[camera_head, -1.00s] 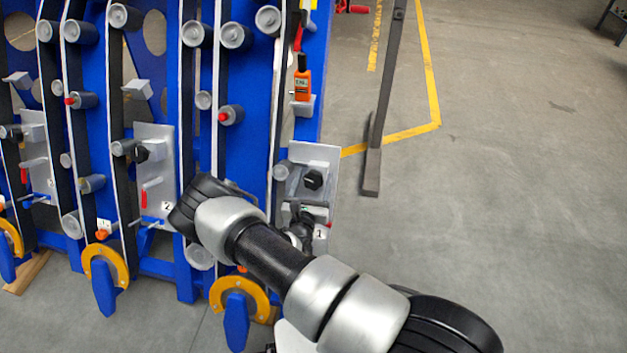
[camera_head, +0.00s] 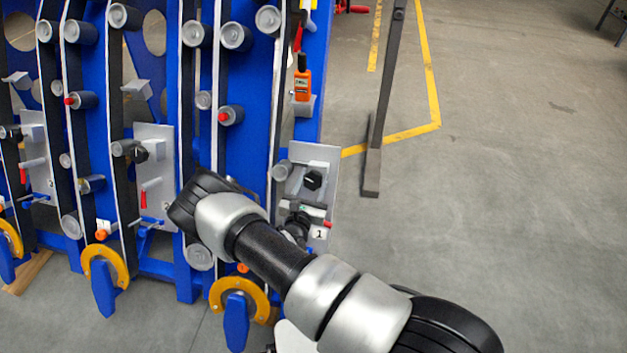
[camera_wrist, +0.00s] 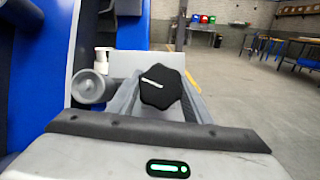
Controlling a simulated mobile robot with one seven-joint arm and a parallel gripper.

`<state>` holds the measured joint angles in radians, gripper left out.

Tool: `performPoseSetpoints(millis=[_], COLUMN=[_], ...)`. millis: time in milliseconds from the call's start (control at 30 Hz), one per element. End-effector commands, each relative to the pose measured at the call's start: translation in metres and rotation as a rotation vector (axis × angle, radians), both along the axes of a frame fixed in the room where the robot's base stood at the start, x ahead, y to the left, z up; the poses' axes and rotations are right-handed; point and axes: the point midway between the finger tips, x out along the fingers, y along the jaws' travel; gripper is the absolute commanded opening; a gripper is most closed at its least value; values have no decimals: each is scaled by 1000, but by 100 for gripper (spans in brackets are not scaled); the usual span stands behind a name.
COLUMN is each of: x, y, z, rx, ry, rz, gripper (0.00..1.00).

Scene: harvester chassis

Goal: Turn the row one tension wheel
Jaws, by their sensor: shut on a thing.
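The row one tension wheel, a black lobed knob (camera_head: 313,179), sits on the upright grey plate (camera_head: 328,158) marked 1. In the wrist view the wheel (camera_wrist: 160,88) shows a white mark on its face, tilted slightly. My gripper (camera_head: 305,193) reaches up to it from below, partly hidden behind my arm. In the wrist view the grey fingers of my gripper (camera_wrist: 161,100) stand on either side of the wheel and are shut on it. Where the fingertips touch is hard to see.
A grey roller (camera_wrist: 90,88) is left of the wheel. An orange meter (camera_head: 302,84) stands above the plate. Other blue row units with a plate marked 2 (camera_head: 153,160) are at left. A dark post (camera_head: 384,110) stands right, with open floor beyond.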

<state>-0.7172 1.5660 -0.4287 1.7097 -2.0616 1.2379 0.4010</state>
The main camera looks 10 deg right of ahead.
Motion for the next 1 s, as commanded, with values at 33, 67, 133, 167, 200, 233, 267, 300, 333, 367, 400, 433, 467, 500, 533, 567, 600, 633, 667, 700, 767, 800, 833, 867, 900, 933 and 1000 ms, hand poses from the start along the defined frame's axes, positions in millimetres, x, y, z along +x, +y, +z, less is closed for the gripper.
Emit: performPoseSetpoints(millis=[33,67,133,167,200,233,267,300,333,367,400,433,467,500,533,567,600,633,667,700,767,800,833,867,900,933,1000], x=[0,0,0,0,0,0,0,0,0,0,0,0,0,0,0,0,0,0,0,0,0,0,0,0,0,0,0], y=[0,1,1,0,1,1,1,1,1,1,1,0,0,0,0,0,0,1,1,1,1,1,1,1,1,0,0], z=[-1,-1,-1,-1,-1,-1,-1,-2,-2,-1,-1,-2,-2,-2,-2,-2,-2,-2,-2,-2,-2,-2,-2,-2,-3,-2,-3], rx=[30,51,98,120,150,173,196,227,250,273,303,325,349,380,402,424,456,479,501,532,578,608,631,654,684,706,755], ry=[-13,-21,-40,-50,-62,-72,-81,-94,-102,-113,-126,-135,-143,-156,-166,-176,-189,-197,-206,-221,-238,-251,-261,-270,-281,-291,-312], rz=[-19,-30,-61,-75,-93,-108,-121,-141,-155,-170,-188,-204,-218,-237,-251,-266,-284,-299,-313,-331,-360,-379,-393,-408,-426,-441,-472], gripper=[23,23,23,23,23,23,23,23,23,23,23,23,23,23,23,23,23,23,23,23,23,23,23,23,23,23,23])
